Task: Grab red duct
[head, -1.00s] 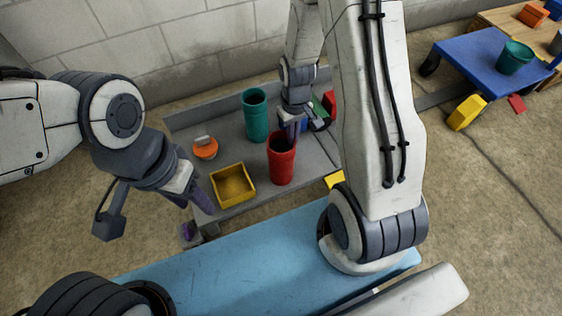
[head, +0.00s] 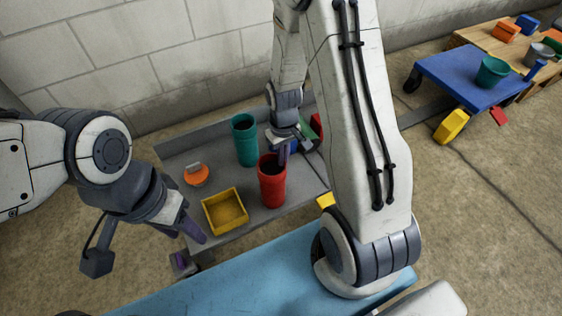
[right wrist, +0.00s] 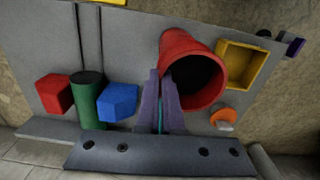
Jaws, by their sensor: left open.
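The red duct (head: 271,184) is an open-topped tube standing on a grey tray (head: 308,172). In the right wrist view its dark mouth and red wall (right wrist: 190,45) show large. My right gripper (head: 284,158) points down at the duct's rim. In the right wrist view its purple fingers (right wrist: 160,75) lie close together at the left side of the rim. I cannot tell whether they are closed on the wall. My left gripper (head: 190,250) is open and empty, left of the yellow bin, away from the duct.
On the tray are a teal tube (head: 245,142), a yellow bin (head: 240,221), an orange object (head: 196,175), and blue (right wrist: 117,101), green (right wrist: 87,107) and red (right wrist: 54,93) pieces. A light blue surface (head: 240,280) lies in front. A blue cart (head: 460,80) stands at right.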

